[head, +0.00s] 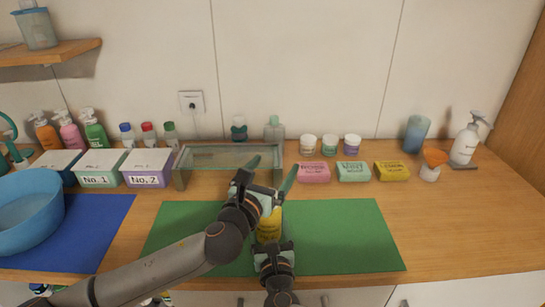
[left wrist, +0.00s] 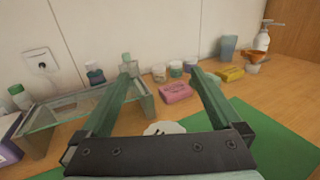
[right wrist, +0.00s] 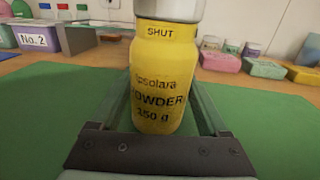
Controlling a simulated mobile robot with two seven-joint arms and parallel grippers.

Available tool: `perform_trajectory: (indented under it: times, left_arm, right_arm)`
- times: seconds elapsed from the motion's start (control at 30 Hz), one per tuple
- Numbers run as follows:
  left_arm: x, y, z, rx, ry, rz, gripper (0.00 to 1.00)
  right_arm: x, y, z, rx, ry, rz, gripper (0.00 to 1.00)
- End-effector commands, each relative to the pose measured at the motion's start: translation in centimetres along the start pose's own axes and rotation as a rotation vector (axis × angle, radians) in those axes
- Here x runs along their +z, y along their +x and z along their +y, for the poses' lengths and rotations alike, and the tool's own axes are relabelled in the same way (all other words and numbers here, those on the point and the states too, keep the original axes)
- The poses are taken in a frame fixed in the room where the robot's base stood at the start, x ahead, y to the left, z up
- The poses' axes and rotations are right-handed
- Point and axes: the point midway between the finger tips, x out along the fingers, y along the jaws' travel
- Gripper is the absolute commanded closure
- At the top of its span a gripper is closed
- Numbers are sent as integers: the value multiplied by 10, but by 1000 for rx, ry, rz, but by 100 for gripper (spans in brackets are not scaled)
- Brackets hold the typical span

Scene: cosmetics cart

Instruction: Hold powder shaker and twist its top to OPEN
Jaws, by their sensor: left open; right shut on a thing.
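The powder shaker is a yellow bottle (right wrist: 160,90) with black lettering, standing upright on the green mat (head: 345,235). Its label band reads SHUT, just under a pale grey top (right wrist: 170,8). In the head view the yellow body (head: 269,226) shows below my left gripper, which hides the top. My right gripper (head: 273,248) is shut around the shaker's lower body from the front; its fingers flank the bottle in the right wrist view. My left gripper (head: 270,172) is open above the shaker, fingers apart and pointing up and away. A pale round piece (left wrist: 165,128) shows between its finger bases.
A glass-topped stand (head: 222,156) is behind the mat. Pink, green and yellow soap boxes (head: 353,171) line the back right. Boxes No. 1 (head: 100,180) and No. 2 (head: 144,180) and a blue basin (head: 28,215) are at left. The mat's right side is clear.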

Motion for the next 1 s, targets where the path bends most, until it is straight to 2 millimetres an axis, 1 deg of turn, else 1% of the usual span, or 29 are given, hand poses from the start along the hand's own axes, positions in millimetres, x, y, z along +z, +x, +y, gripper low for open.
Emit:
perform_trajectory:
  times: [0.03,0.1,0.2,0.3,0.67,0.77,0.87,1.0]
  left_arm:
    - [11,0,0,0,1,-4,1]
    - [22,0,0,-1,2,-2,1]
    - [33,0,0,0,1,-1,1]
    - [39,0,0,0,1,0,1]
    - [40,0,0,-1,-3,2,1]
    - [39,0,-2,-18,-37,0,1]
    - [37,0,-6,-59,-125,1,1]
    - [34,-1,-15,-157,-331,17,1]
  right_arm:
    - [0,0,0,0,0,1,83]
    - [0,0,0,0,0,1,83]
    - [0,0,0,0,0,1,83]
    - [-1,0,0,0,0,1,83]
    - [0,0,0,0,0,1,83]
    - [0,0,0,0,0,1,83]
    - [0,0,0,0,0,1,83]
    - [0,0,0,0,0,1,83]
